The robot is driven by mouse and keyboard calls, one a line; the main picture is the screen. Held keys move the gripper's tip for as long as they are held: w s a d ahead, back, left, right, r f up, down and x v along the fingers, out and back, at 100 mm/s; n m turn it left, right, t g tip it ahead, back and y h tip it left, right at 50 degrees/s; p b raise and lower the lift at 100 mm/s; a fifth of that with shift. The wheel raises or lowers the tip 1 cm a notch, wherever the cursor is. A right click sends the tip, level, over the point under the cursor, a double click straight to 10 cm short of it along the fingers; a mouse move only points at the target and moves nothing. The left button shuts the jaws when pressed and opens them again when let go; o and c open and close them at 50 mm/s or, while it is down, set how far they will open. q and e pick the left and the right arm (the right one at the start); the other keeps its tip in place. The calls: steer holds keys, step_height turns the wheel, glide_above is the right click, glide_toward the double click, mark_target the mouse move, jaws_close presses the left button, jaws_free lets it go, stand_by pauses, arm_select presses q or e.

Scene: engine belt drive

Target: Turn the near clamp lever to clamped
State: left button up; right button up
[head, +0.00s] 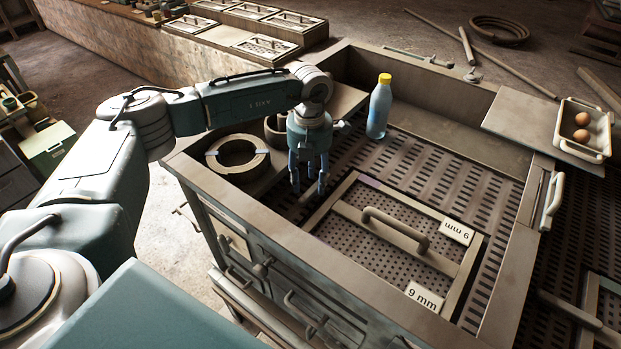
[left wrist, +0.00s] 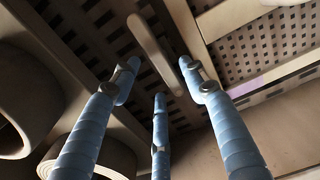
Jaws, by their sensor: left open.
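My left gripper (head: 309,187) points down over the slotted deck, just left of the framed 9 mm screen (head: 345,222). Its blue fingers are spread, with nothing between them. In the left wrist view the open left gripper (left wrist: 162,88) has a long, rounded beige bar (left wrist: 153,45), which looks like the clamp lever, beyond its fingertips. The bar lies over the slotted deck, close to the screen's frame (left wrist: 225,18); I cannot tell whether a finger touches it. My right gripper is not in view.
Round rings (head: 237,157) sit left of the gripper. A bottle with a yellow cap (head: 379,108) stands behind it on the deck. The screen's raised handle (head: 395,229) is to the right. A tray with two eggs (head: 583,130) stands on the far right ledge.

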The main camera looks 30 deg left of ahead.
arm_select(q)
steer(key=shift+d+f, duration=0.1)
steer(key=shift+f, duration=0.85)
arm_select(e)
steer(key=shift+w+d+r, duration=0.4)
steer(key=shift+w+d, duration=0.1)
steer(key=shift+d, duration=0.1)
arm_select(q)
steer(key=shift+c, duration=0.2)
